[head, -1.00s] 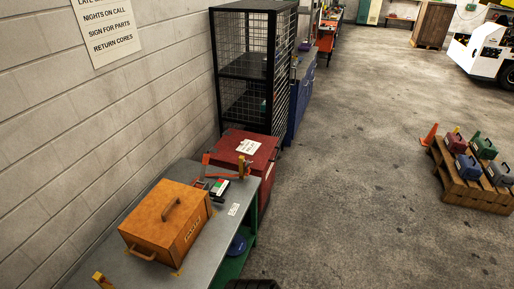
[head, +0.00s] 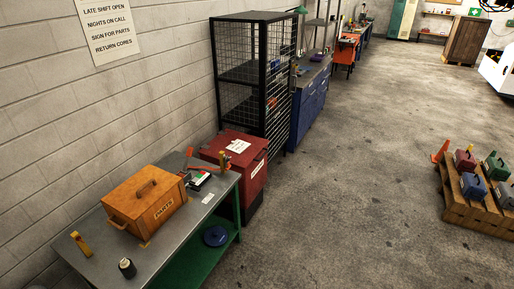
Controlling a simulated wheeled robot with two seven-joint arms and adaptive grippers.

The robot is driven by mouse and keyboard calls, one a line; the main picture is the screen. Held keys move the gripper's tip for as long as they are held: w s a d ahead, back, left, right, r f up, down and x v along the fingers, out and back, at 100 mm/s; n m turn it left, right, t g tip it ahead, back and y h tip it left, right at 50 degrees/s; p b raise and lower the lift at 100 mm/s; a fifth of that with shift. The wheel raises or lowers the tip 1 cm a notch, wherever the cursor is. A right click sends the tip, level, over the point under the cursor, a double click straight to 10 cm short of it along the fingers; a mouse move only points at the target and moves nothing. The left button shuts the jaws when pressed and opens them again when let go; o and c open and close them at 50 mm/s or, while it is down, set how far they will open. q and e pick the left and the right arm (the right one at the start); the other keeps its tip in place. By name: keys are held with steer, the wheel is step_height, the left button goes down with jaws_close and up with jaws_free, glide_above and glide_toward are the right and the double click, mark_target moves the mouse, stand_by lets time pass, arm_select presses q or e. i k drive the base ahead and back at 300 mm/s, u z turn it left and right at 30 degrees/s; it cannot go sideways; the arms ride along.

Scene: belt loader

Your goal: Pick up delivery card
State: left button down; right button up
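A small white card or label (head: 208,198) lies flat on the grey top of the workbench (head: 92,246), near its right edge. A white sheet with print (head: 238,146) lies on the lid of the red box (head: 250,168) behind the bench. Both are too small to read, so I cannot tell which is the delivery card. A dark device with a light face (head: 199,181) is on the bench beside the wooden parts box (head: 146,203). Neither of my grippers shows in the head view.
A yellow item (head: 80,243) and a dark canister (head: 127,268) stand on the bench's near part. A blue round object (head: 215,236) is on its green lower shelf. A mesh cage (head: 254,85) stands behind. A pallet (head: 470,208) with cases is right; floor between is clear.

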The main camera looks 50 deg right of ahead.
mark_target(239, 146)
steer(key=z, duration=0.6)
steer(key=i, duration=0.55)
steer(key=z, duration=0.9)
steer(key=i, duration=0.85)
steer(key=u, duration=0.05)
